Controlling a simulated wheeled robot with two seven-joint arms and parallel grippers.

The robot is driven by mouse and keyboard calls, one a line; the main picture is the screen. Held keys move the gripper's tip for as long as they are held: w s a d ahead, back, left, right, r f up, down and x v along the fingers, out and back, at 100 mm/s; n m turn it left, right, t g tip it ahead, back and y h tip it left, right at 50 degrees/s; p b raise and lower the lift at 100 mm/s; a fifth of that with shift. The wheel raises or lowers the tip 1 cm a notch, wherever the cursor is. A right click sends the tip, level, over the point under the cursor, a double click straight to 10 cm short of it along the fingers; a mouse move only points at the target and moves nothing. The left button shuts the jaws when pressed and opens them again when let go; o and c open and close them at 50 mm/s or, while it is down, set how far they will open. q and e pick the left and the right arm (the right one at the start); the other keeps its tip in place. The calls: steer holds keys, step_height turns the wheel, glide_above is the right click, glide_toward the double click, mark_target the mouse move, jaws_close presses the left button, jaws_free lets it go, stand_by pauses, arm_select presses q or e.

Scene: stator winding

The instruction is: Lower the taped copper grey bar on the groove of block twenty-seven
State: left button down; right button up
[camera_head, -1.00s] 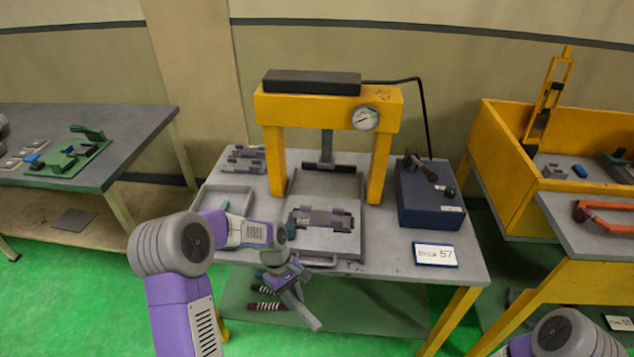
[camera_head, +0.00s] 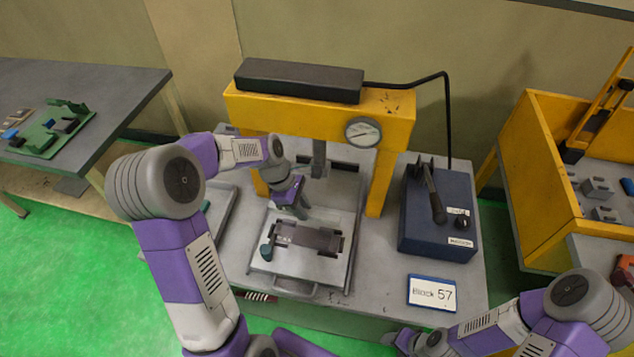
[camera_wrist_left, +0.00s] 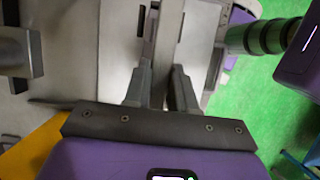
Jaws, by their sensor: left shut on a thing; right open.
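The grey block (camera_head: 310,238) with dark ends lies on the light plate (camera_head: 310,268) of the yellow press. My left gripper (camera_head: 298,211) is over the block's upper left side, fingers pointing down. In the left wrist view, my left gripper (camera_wrist_left: 160,92) is shut on a narrow grey bar (camera_wrist_left: 168,42) running between its fingers. In the head view, the gripper hides most of that bar; its copper and tape cannot be made out. I cannot tell whether it touches the groove. My right gripper (camera_head: 408,342) is open and empty near the bottom edge.
The press frame (camera_head: 300,105) stands close behind my left gripper. A dark blue control box (camera_head: 437,215) with a lever stands on the right. A sign (camera_head: 431,293) reads "Block 57". A grey tray (camera_head: 218,228) lies left of the plate.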

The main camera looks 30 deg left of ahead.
arm_select(q)
steer(key=shift+w, duration=0.15)
steer(key=shift+s+f+b, duration=0.3)
steer(key=shift+f+b, duration=0.1)
steer(key=shift+b, duration=0.1)
step_height(320, 180, down, 4)
steer(key=b, duration=0.3)
steer(key=shift+b, duration=0.4)
steer(key=shift+w, duration=0.1)
steer(key=shift+d+f, duration=0.1)
steer(key=shift+p, duration=0.45)
steer(key=shift+f, duration=0.15)
steer(key=shift+f+b, duration=0.85)
steer(key=shift+f, duration=0.75)
